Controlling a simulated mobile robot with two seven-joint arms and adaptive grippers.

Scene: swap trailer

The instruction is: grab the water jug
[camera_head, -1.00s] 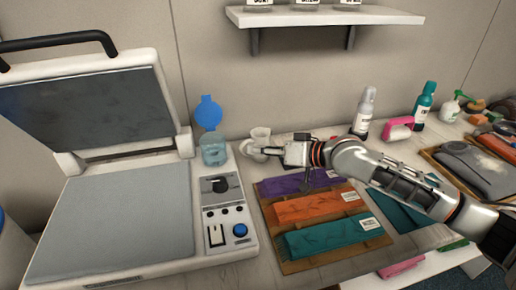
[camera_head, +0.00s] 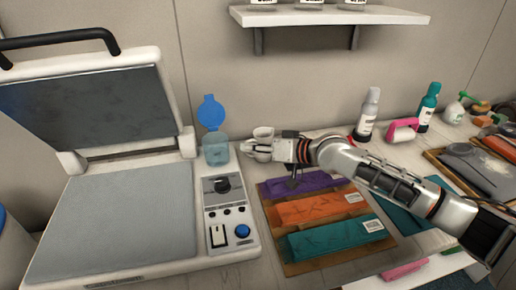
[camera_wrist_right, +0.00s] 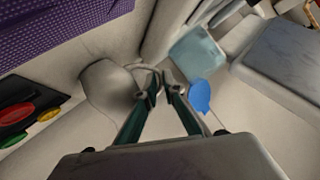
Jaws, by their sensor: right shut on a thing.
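A small white jug (camera_head: 263,132) stands on the counter against the back wall, right of a clear blue container. My right gripper (camera_head: 254,149) is in front of it and partly covers it. In the right wrist view the white jug (camera_wrist_right: 106,84) is at the left of the fingers. There my right gripper (camera_wrist_right: 160,84) has its fingertips close together, shut on a part at the jug's side that looks like its handle. The exact contact is partly hidden. My left gripper is in neither view.
The clear blue container (camera_head: 215,152) with a raised blue lid (camera_head: 211,112) stands close left of the jug. A heat press (camera_head: 120,225) fills the left. Folded purple (camera_head: 295,184), orange and teal cloths lie in front. A shelf (camera_head: 330,16) hangs above.

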